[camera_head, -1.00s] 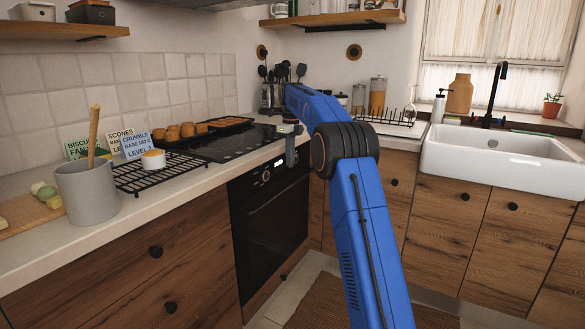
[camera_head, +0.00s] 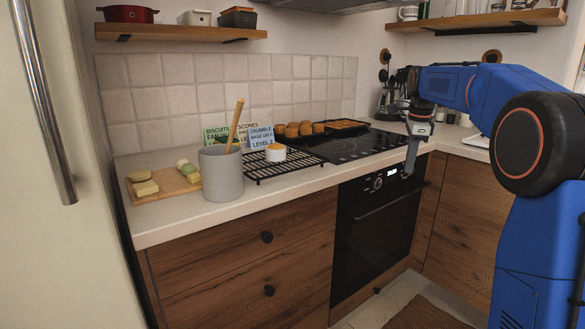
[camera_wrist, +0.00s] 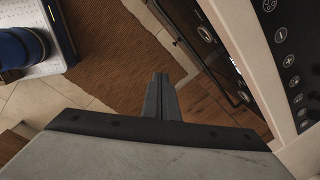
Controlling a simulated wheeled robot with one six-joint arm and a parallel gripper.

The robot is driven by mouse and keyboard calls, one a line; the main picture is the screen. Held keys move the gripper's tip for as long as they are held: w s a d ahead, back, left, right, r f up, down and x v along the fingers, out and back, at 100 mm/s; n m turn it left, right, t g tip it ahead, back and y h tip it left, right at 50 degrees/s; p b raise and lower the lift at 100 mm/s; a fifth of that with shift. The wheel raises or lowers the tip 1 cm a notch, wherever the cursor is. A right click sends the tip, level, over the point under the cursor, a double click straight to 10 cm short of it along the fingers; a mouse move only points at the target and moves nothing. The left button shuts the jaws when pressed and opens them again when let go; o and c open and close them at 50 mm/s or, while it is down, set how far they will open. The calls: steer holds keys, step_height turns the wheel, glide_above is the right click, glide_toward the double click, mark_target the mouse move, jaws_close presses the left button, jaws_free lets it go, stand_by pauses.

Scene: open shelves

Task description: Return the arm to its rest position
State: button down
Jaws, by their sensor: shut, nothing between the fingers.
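My blue arm (camera_head: 545,240) rises at the right of the head view and bends left at a dark round joint. My gripper (camera_head: 411,160) hangs from its end, pointing down in front of the counter edge by the oven. In the wrist view my gripper (camera_wrist: 160,82) shows its dark fingers together, with nothing between them. Below it are a brown rug (camera_wrist: 115,50) and pale floor tiles.
The oven (camera_head: 375,225) and black hob (camera_head: 345,147) are close to my gripper. On the counter stand a grey crock (camera_head: 221,175), a wire rack (camera_head: 285,165), recipe cards, a small ramekin (camera_head: 275,153) and a wooden board (camera_head: 160,187). A fridge door (camera_head: 60,250) stands at left.

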steer(key=s+a+f+n+t, duration=0.15)
steer(key=s+n, duration=0.25)
steer(key=s, duration=0.5)
steer(key=s+a+f+n, duration=0.1)
steer(key=s+a+n, duration=0.2)
steer(key=s, duration=0.5)
steer(key=s+a+f+n, duration=0.15)
steer(key=s+n, duration=0.25)
steer(key=s, duration=0.5)
steer(key=s+a+f+n+t, duration=0.1)
steer(key=s+f+n, duration=0.4)
steer(key=s, duration=0.5)
steer(key=s+a+f+n+t, duration=0.1)
steer(key=s+f+n, duration=0.4)
steer(key=s+f, duration=0.4)
steer(key=shift+s, duration=0.75)
steer(key=c, duration=2.4)
jaws_free()
steer(key=shift+a, duration=0.1)
steer(key=shift+c, duration=0.2)
